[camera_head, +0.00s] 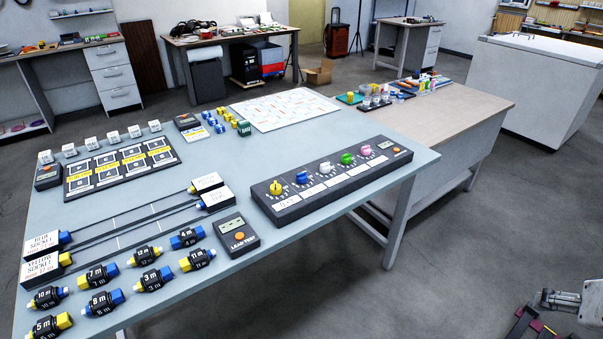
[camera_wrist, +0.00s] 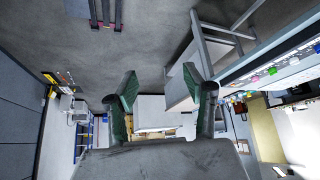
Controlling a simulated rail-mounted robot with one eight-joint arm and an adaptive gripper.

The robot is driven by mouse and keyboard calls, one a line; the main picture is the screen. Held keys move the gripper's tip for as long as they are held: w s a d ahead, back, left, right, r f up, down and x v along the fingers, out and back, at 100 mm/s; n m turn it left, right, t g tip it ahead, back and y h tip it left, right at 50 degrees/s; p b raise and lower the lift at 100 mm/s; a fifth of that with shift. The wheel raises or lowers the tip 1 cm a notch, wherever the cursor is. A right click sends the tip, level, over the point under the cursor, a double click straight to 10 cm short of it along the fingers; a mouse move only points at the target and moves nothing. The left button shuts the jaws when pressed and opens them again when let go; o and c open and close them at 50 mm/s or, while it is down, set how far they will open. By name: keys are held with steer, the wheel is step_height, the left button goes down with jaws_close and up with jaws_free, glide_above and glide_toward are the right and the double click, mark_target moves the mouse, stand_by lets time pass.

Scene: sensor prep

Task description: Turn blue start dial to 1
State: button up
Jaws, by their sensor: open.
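The dial panel (camera_head: 330,191) is a long dark box at the right edge of the light blue table, with several coloured knobs in a row. The blue start dial (camera_head: 302,178) is second from the left, between the yellow dial (camera_head: 275,188) and the white dial (camera_head: 325,168). Its setting is too small to read. Green (camera_head: 347,159) and pink (camera_head: 366,150) dials are farther right. My gripper (camera_wrist: 163,90) shows in the wrist view with its two green-lined fingers apart, empty, over floor and away from the panel. Coloured knobs appear small at the right of that view.
The lead test box (camera_head: 237,237) and several labelled connectors lie left of the panel. A dark board (camera_head: 122,166) with labelled squares and a white sheet (camera_head: 285,108) lie farther back. A wooden-topped table (camera_head: 450,108) adjoins behind.

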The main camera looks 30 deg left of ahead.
steer(key=w+a+r+n+g+p, duration=0.1)
steer(key=w+a+r+p, duration=0.1)
steer(key=w+a+r, duration=0.35)
steer(key=w+a+r+n+g+y+p, duration=0.1)
steer(key=w+a+r+p, duration=0.15)
steer(key=w+a, duration=0.6)
steer(key=w+a+r+n+g+p, duration=0.1)
steer(key=w+a+r+n, duration=0.1)
steer(key=w+a+r, duration=0.5)
steer(key=n+g+h+p, duration=0.1)
steer(key=n+g+p, duration=0.3)
steer(key=p, duration=0.3)
glide_above(302, 173)
step_height(302, 173, down, 19)
step_height(302, 173, down, 13)
steer(key=shift+p, duration=0.55)
steer(key=shift+c, duration=0.2)
steer(key=c, duration=1.1)
